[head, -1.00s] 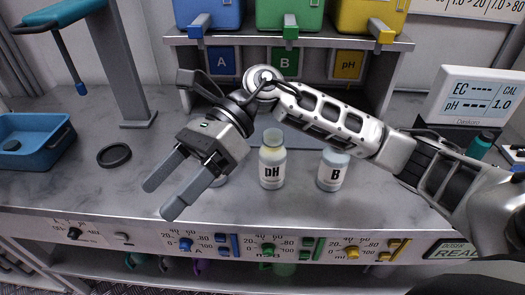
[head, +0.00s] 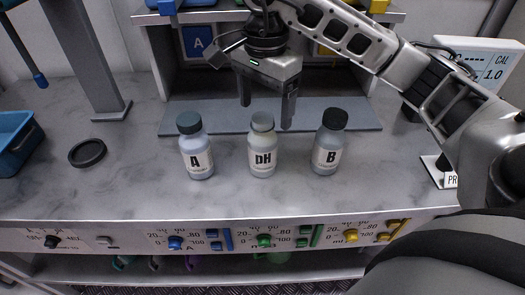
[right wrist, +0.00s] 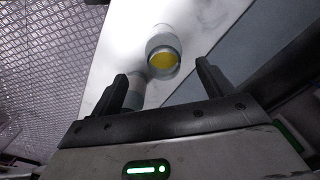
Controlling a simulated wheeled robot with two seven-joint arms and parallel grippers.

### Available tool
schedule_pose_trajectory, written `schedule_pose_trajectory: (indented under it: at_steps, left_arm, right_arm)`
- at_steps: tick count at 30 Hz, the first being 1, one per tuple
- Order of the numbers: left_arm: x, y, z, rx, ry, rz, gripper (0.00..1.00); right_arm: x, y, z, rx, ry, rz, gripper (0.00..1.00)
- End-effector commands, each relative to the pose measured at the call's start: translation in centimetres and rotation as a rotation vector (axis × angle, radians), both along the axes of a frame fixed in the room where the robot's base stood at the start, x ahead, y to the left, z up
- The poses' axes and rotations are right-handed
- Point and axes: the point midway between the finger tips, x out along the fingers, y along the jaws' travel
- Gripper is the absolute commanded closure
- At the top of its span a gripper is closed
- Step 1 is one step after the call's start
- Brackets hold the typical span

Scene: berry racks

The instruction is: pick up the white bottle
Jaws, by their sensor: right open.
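The left one, labelled A (head: 197,150), has a dark teal cap. The middle one, labelled pH (head: 263,150), has a grey-green cap. The right one, labelled B (head: 328,145), has a black cap. My right gripper (head: 266,114) is open and empty, pointing down just behind the pH bottle.
A grey mat (head: 350,117) lies behind the bottles, under the dispenser shelf. A black ring (head: 87,153) and a blue tray (head: 14,145) are at the left. A meter display (head: 478,62) stands at the right. Knobs line the counter's front edge (head: 120,217).

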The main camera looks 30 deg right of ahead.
Motion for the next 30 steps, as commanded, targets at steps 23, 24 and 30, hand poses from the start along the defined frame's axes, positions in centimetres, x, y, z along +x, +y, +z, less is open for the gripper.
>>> schedule_pose_trajectory:
  at_steps: [23,24,30]
  left_arm:
    - [-0.3,0.2,0.2,0.008,0.011,-0.002,0.21]
    - [-0.2,0.2,0.3,0.009,0.009,-0.002,0.21]
    - [0.2,0.2,0.5,0.008,-0.002,0.0,0.21]
  right_arm:
    - [0.5,0.2,-6.8,0.001,-0.001,0.0,0.2]
    - [0.5,0.2,-6.8,0.001,-0.001,0.0,0.2]
    - [0.5,0.2,-6.7,0.0,-0.001,-0.001,0.59]
